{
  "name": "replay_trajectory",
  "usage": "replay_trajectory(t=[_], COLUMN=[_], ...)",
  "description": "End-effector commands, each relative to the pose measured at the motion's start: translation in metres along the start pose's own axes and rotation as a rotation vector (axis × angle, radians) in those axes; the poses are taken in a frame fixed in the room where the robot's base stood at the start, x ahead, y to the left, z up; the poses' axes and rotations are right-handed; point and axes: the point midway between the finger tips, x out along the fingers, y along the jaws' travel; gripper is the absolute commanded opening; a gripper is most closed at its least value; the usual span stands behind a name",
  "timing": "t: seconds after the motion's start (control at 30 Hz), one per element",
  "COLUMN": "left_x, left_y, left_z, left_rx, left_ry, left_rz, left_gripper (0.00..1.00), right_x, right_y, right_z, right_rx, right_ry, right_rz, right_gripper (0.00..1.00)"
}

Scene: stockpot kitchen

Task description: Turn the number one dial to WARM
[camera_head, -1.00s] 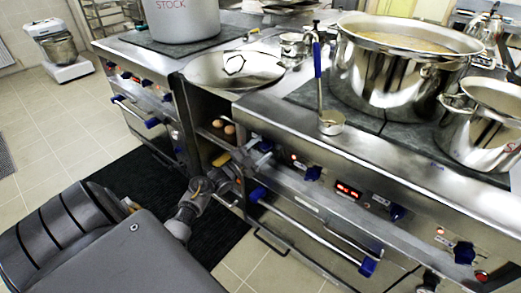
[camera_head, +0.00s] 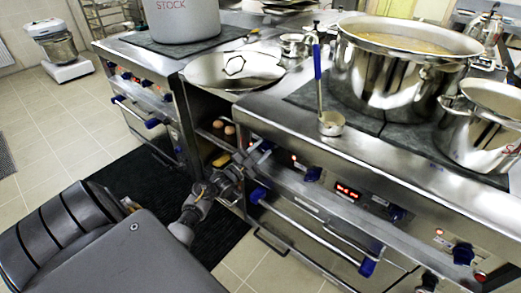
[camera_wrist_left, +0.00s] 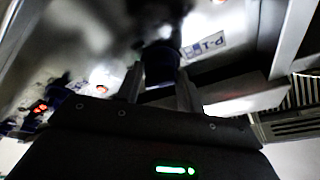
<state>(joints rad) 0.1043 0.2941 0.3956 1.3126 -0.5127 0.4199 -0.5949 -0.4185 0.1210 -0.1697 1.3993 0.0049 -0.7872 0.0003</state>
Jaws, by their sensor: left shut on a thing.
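The number one dial (camera_head: 266,146) is a dark blue knob at the left end of the range's front panel in the head view. My left gripper (camera_head: 260,153) reaches it from the left and is shut on it. In the left wrist view my left gripper's fingers (camera_wrist_left: 160,86) stand on both sides of the dark dial (camera_wrist_left: 161,62). A blue-and-white label (camera_wrist_left: 207,44) is on the panel beside it. The dial's pointer and WARM mark cannot be made out. My right gripper is not in view.
Other blue knobs (camera_head: 312,174) and a red display (camera_head: 347,190) lie along the same panel. The blue-ended oven handle (camera_head: 310,233) runs below. A large pot (camera_head: 390,80) and a ladle (camera_head: 331,123) stand on top. Eggs (camera_head: 224,127) sit in the open shelf at left.

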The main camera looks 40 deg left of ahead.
Motion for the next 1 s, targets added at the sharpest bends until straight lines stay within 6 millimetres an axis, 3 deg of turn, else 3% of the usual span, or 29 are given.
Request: replay_trajectory(t=[0.6,1.0], left_x=[0.0,0.0], left_y=[0.002,0.004], left_z=[-0.003,-0.003], left_rx=[-0.521,-0.703], left_ry=[-0.04,-0.054], left_rz=[-0.159,-0.214], left_gripper=[0.14,0.14], right_x=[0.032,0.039], right_y=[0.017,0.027], right_z=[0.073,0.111], right_rx=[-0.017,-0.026], right_ry=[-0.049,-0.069], right_rz=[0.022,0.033], right_gripper=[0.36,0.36])
